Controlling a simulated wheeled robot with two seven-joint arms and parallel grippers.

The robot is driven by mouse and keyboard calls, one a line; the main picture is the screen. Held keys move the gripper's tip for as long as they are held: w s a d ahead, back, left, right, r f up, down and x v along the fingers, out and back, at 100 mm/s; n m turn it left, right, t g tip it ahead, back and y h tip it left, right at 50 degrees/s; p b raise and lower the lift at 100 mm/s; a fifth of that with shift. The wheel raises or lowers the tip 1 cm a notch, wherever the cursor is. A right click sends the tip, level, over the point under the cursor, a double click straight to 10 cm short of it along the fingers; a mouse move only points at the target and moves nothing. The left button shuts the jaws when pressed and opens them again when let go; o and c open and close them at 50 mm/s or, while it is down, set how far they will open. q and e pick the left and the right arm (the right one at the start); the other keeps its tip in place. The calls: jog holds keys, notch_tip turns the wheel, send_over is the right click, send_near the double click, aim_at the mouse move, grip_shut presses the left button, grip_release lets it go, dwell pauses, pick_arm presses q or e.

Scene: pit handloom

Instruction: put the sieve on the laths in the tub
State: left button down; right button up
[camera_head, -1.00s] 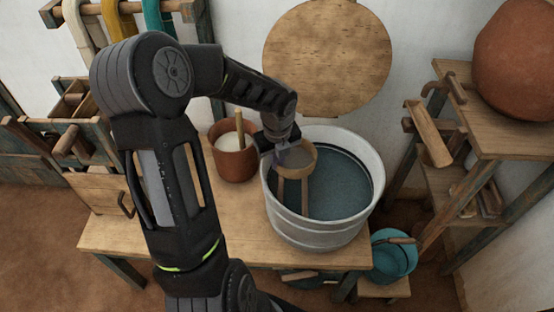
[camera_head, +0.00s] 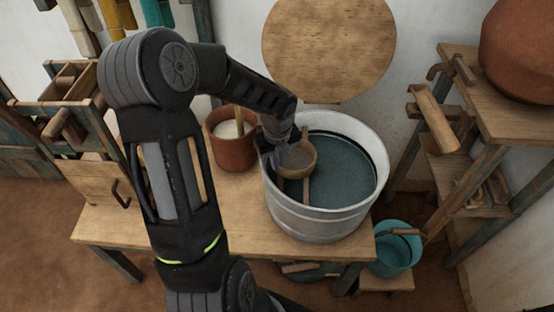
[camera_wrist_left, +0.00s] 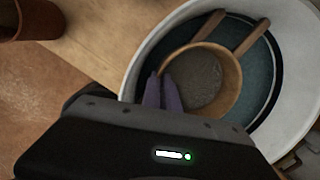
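The sieve (camera_head: 299,160) is a round wooden hoop with a grey mesh, inside the left part of the pale metal tub (camera_head: 322,224). My left gripper (camera_head: 280,158) is over the tub's left rim, with its fingers close together on the sieve's edge. The left wrist view shows the sieve (camera_wrist_left: 236,82) and my left gripper's purplish fingers (camera_wrist_left: 161,92) at its rim. Two wooden laths (camera_wrist_left: 250,38) run under the sieve above blue liquid. Whether the sieve touches them I cannot tell. My right gripper is not in view.
The tub stands on a wooden table (camera_head: 240,215) beside a brown pot (camera_head: 231,150) with a wooden handle in it. A teal bucket (camera_head: 396,252) is at lower right, near a shelf (camera_head: 505,115). A round board (camera_head: 328,45) is behind the tub.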

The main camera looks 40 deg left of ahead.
pick_arm(q)
jog(key=c, duration=1.6)
grip_release()
jog(key=shift+o, duration=0.6)
jog(key=o, duration=0.3)
jog(key=shift+s, duration=0.1)
jog(key=shift+a, duration=0.1)
